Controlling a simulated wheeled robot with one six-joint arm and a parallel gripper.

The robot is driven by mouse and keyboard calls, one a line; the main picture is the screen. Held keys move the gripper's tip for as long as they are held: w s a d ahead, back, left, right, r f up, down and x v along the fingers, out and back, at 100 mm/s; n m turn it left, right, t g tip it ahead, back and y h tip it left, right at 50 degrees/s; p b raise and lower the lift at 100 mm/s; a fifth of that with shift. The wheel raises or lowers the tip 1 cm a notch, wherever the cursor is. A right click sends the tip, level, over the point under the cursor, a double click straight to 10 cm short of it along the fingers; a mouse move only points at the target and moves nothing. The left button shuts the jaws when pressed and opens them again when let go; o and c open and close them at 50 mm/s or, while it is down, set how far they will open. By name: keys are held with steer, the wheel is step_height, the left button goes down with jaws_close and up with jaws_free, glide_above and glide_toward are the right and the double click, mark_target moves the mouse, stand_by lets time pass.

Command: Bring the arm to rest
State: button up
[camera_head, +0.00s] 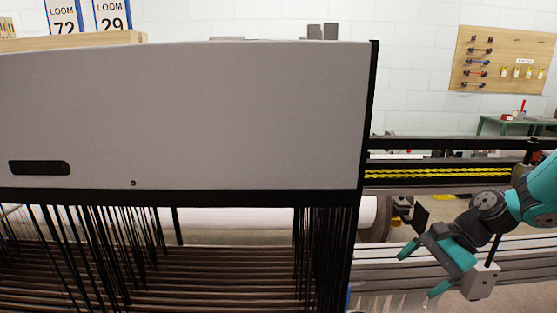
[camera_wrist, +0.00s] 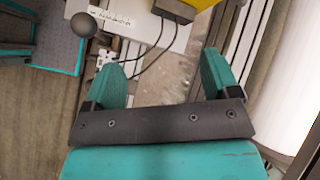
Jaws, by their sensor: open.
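My gripper (camera_head: 420,272) is at the lower right in the head view, at the end of my teal arm. Its two teal fingers are spread apart and point left. In the wrist view the open fingers (camera_wrist: 162,82) show nothing between them but the floor and machine parts beyond. The gripper is to the right of the loom's large grey housing (camera_head: 200,115), with a gap between them. No thread is seen in the fingers.
Dark warp threads (camera_head: 320,250) hang below the housing. A white roll (camera_head: 250,219) lies behind them, and another white roll shows in the wrist view (camera_wrist: 292,80). Metal rails (camera_head: 520,262) run beside my gripper. A tool board (camera_head: 500,60) hangs on the back wall.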

steer(key=s+r+n+t+h, duration=0.3)
steer(key=s+r+n+h, duration=0.4)
steer(key=s+n, duration=0.45)
steer(key=s+a+r+n+g+y+p, duration=0.1)
steer(key=s+a+r+n+p, duration=0.2)
steer(key=s+a+r+p, duration=0.2)
steer(key=s+a+r+n+g+y+p, duration=0.2)
steer(key=s+a+r+n+p, duration=0.2)
steer(key=a+r, duration=0.5)
step_height(320, 180, up, 4)
steer(key=shift+s+a+f+p, duration=0.1)
steer(key=shift+s+a+p, duration=0.1)
steer(key=shift+s+p, duration=0.6)
steer(key=shift+w, duration=0.25)
